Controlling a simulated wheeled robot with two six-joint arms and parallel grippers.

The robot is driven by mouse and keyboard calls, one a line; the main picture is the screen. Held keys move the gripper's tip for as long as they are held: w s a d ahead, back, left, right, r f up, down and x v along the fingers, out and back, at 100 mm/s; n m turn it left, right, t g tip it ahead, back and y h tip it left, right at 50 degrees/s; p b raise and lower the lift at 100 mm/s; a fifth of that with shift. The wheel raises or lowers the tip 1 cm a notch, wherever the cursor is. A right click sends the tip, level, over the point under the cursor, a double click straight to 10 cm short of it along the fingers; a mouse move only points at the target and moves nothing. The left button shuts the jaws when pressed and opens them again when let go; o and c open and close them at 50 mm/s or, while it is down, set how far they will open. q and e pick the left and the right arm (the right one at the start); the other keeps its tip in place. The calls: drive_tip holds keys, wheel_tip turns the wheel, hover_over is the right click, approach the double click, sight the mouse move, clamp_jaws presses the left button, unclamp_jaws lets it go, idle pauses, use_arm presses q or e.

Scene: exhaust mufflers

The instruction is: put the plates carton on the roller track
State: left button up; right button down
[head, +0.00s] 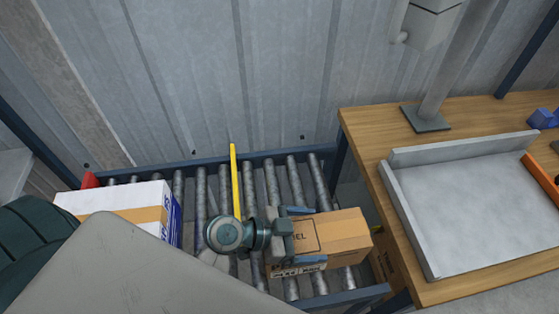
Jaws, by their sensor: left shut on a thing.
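My left gripper (304,236) is shut on a brown carton (345,232), with one blue-grey finger on its far side and one on its near side. The carton has dark print ending in "EL", partly hidden by the gripper, so I cannot read whether it says plates. It is over the right end of the roller track (203,195); I cannot tell whether its underside touches the rollers. My right gripper is not in view.
A white and blue carton (115,198) with brown tape sits on the track's left part. A yellow bar (236,180) crosses the track. A wooden bench (365,140) with a grey tray (475,200) stands close right. Another brown carton (388,268) shows partly beside the bench leg.

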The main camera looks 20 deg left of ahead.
use_arm(q)
drive_tip(key=w+a+f+p, duration=0.2)
drive_tip(key=w+a+p, duration=0.1)
drive_tip(key=w, duration=0.4)
drive_tip(key=w+a+f+p, duration=0.3)
drive_tip(key=w+a, duration=0.1)
drive_tip(key=w, duration=0.3)
drive_tip(key=o, duration=1.8)
drive_tip(key=shift+s, duration=0.1)
drive_tip(key=shift+c, duration=0.2)
drive_tip(key=v, duration=1.2)
